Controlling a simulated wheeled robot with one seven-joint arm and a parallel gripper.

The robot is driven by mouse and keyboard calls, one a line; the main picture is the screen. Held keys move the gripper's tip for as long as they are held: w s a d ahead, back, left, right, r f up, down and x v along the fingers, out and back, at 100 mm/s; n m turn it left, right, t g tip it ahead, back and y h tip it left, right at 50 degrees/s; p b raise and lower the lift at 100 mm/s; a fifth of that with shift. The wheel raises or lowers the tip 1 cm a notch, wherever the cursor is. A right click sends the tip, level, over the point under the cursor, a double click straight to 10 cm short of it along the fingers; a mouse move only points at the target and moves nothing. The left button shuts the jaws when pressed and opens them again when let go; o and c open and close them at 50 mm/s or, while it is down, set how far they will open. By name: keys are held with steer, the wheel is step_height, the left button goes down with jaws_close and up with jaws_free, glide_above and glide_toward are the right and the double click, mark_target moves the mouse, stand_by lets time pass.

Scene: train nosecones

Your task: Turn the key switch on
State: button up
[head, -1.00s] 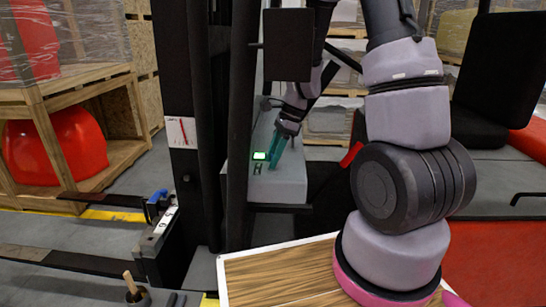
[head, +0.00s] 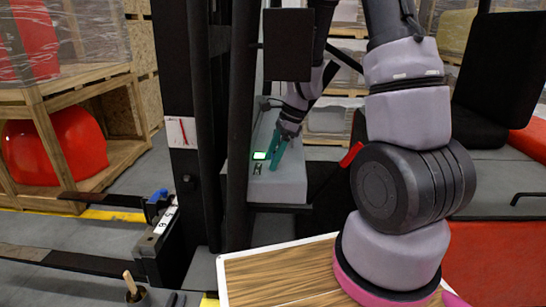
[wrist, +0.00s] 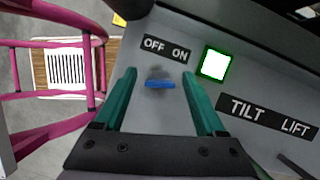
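The key switch (wrist: 160,84) shows in the wrist view as a blue key on a round grey base, under a black label (wrist: 166,48) reading OFF and ON. The blue key lies roughly level across the picture. My gripper (wrist: 160,75) has its two green fingers apart, one on each side of the key, with clear gaps and nothing held. In the head view my gripper (head: 276,150) reaches down to the grey console (head: 285,185); the key cannot be made out there.
A lit green-edged screen (wrist: 215,64) sits right of the key, and also shows in the head view (head: 259,155). A TILT LIFT label (wrist: 266,117) lies below it. A dark upright post (head: 241,120) stands just left of the console. Pink rails (wrist: 60,90) are at the wrist view's left.

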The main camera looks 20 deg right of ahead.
steer(key=shift+r, duration=0.1)
steer(key=v, duration=1)
steer(key=shift+r, duration=0.3)
steer(key=shift+d, duration=0.15)
